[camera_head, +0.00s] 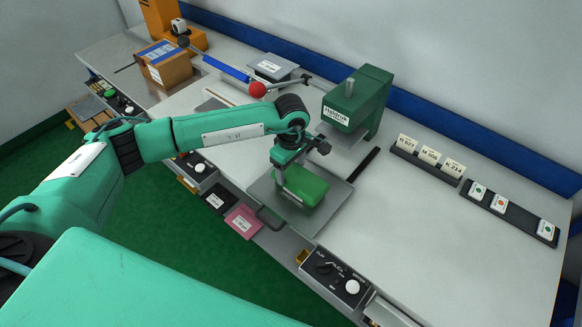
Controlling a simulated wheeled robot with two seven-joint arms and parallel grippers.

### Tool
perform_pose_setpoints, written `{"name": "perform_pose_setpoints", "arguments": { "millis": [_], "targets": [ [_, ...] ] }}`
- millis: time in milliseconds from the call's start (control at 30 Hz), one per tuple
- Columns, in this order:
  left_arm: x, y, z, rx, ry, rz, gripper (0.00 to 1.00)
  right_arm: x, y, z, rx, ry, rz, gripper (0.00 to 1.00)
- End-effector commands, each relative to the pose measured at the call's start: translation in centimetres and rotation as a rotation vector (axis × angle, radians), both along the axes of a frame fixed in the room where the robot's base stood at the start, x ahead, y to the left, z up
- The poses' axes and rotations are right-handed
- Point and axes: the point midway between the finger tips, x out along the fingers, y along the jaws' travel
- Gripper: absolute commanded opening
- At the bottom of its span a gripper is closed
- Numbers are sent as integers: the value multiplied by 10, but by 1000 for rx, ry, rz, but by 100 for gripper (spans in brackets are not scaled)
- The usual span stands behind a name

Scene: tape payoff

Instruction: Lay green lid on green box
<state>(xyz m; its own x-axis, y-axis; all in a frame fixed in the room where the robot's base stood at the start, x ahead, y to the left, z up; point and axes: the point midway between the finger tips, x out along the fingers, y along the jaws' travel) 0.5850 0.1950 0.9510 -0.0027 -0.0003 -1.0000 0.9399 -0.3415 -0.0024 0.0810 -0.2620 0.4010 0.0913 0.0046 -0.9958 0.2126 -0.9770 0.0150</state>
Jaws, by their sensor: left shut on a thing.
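My left gripper (280,172) reaches down over the grey plate at the middle of the worktable. It is shut on the green lid (306,183), at the lid's left end. The lid is the lighter green top of a green block on the plate. The darker green below it looks like the green box (300,200), mostly hidden under the lid. I cannot tell whether the lid touches the box or is held just above it. My right gripper is not in view.
A green press (358,100) stands just behind the grey plate (263,193). A red ball (257,90) on a lever and a cardboard box (165,65) are at the back left. Label racks (427,160) stand at the right. The table's front right is clear.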

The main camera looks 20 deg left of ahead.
Motion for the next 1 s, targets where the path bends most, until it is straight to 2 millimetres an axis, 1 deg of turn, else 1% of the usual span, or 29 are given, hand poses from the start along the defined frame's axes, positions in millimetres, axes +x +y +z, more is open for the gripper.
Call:
{"name": "perform_pose_setpoints", "arguments": {
  "millis": [100,467,500,567,600,867,1000],
  "targets": [
    [0,0,-2,0,0,0,46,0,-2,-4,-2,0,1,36],
    [0,0,-2,0,0,0,46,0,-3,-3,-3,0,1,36],
    [0,0,-2,0,0,0,74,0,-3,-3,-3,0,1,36],
    [0,0,-2,0,0,0,86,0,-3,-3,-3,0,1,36],
    [0,0,-2,0,0,0,94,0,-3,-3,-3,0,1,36],
    [0,0,-2,0,0,0,94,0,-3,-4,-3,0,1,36],
    [1,0,5,0,-2,-1,94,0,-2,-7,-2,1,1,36]
  ]
}}
